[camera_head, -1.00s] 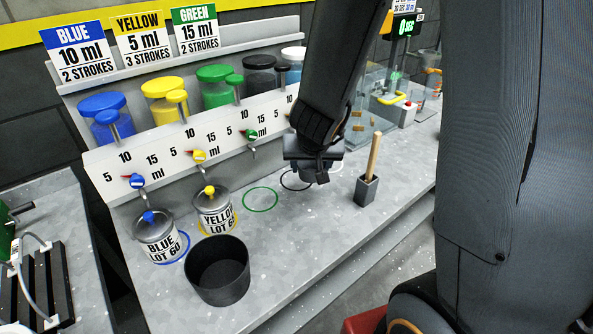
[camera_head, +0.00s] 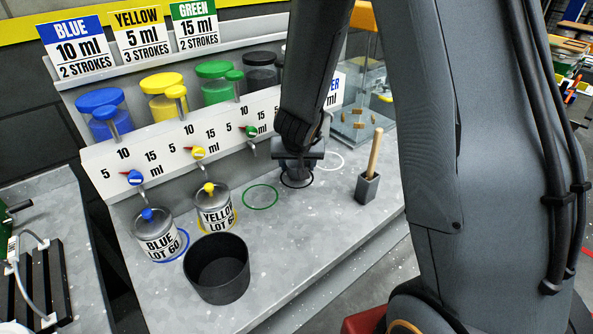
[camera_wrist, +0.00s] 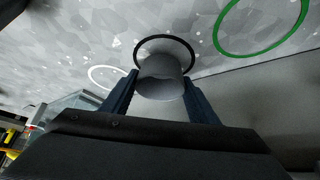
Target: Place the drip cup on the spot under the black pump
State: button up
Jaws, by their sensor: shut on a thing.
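The drip cup is a small grey cup (camera_wrist: 160,78), held between the two dark fingers of my gripper (camera_wrist: 160,90). In the head view my gripper (camera_head: 297,160) is low over the black ring (camera_head: 284,183) on the counter. The ring also shows in the wrist view (camera_wrist: 165,37), around the cup's far end. I cannot tell whether the cup touches the counter. The black pump's jar (camera_head: 261,75) is on the shelf behind; my arm hides its spout and dial.
A green ring (camera_head: 260,197) lies empty left of the black one, a white ring (camera_head: 331,161) right of it. A holder with a wooden stick (camera_head: 369,185) stands to the right. Blue (camera_head: 158,240) and yellow (camera_head: 215,212) tins and a black bucket (camera_head: 217,270) stand left.

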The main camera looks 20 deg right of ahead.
jog(key=shift+w+f, duration=0.15)
jog(key=shift+f, duration=0.5)
jog(key=shift+f, duration=0.2)
jog(key=o, duration=1)
jog(key=shift+o, duration=0.2)
jog(key=shift+r, duration=0.15)
